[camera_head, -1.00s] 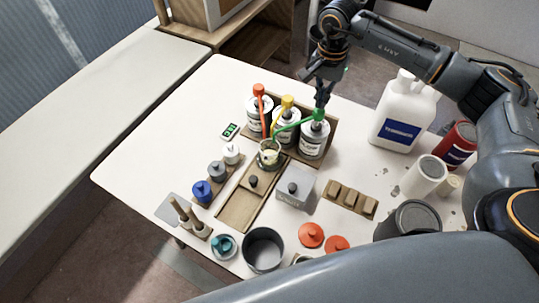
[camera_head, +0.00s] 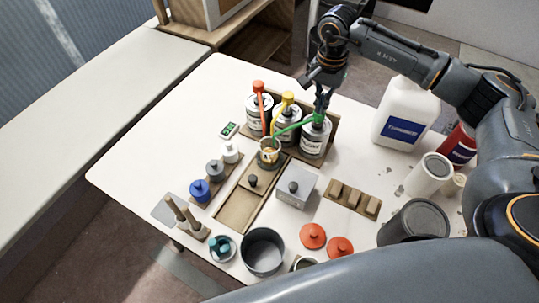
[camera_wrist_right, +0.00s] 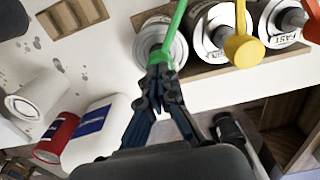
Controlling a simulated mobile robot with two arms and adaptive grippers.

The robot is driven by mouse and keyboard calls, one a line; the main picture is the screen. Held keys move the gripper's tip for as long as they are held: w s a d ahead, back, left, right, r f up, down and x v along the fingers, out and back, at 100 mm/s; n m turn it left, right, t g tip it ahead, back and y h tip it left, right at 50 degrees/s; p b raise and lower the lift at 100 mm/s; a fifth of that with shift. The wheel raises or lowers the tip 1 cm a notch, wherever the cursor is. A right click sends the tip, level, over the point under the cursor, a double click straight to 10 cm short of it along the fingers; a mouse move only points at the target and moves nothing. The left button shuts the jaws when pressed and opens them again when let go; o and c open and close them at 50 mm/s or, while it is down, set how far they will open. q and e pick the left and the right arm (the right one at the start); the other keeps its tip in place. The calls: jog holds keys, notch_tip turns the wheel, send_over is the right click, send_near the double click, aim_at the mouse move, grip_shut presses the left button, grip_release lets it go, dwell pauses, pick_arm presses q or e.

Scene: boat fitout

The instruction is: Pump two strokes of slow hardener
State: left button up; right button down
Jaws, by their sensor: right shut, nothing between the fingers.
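Three white pump cans with dark bands stand in a row in a wooden rack. The can with the green pump (camera_head: 315,138) is at the right of the row; in the right wrist view its green pump (camera_wrist_right: 176,25) is nearest the fingers. Its green spout reaches left over a small clear cup (camera_head: 269,153) holding amber liquid. The yellow pump (camera_head: 288,98) is in the middle and the orange-red pump (camera_head: 259,88) at the left. My right gripper (camera_head: 321,108) is shut and empty, fingertips down on or just above the green pump head. My left gripper is out of view.
A large white jug (camera_head: 405,112) and a red can (camera_head: 461,143) stand to the right. A grey box (camera_head: 295,188), pots and lids fill the table's front.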

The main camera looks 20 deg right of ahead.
jog(key=shift+s+f, duration=0.1)
jog(key=shift+f, duration=0.35)
jog(key=shift+r, duration=0.1)
jog(key=shift+r+p, duration=1.1)
jog(key=shift+r, duration=1.1)
jog(key=shift+f, duration=0.1)
